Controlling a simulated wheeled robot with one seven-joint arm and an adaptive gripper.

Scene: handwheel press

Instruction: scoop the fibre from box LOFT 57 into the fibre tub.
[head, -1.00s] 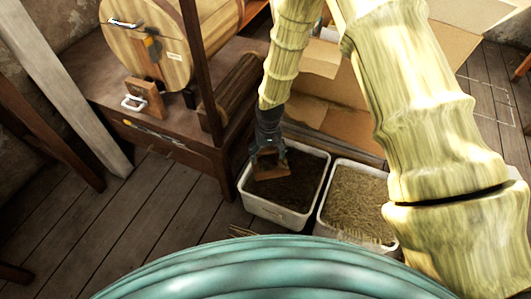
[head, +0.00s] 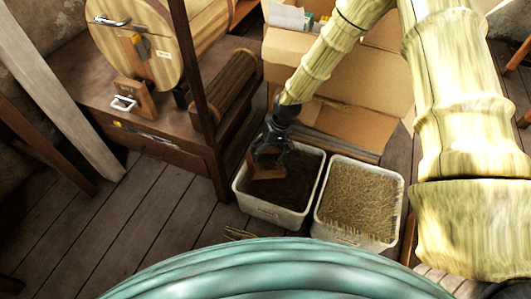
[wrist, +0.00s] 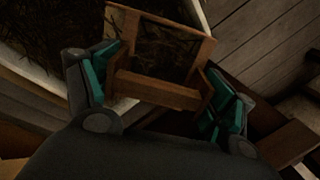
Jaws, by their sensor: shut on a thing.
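My gripper (head: 270,148) is shut on a wooden scoop (head: 264,166), at the back left of a white tub (head: 277,214) filled with dark brown fibre. The scoop also shows in the wrist view (wrist: 158,90), gripped by its sides between the teal-padded fingers. Dark strands show within its frame; whether they lie in it or in the tub behind, I cannot tell. A second white tub (head: 352,236) with straw-coloured fibre stands just right of the first. An open cardboard box (head: 345,80) stands behind the tubs. I can read no LOFT 57 label.
A dark wooden bench (head: 170,145) with a round wooden drum (head: 140,45) stands at the left, its post close to the gripper. The plank floor (head: 165,215) is clear in front of the bench. Some loose straw (head: 240,234) lies before the tubs.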

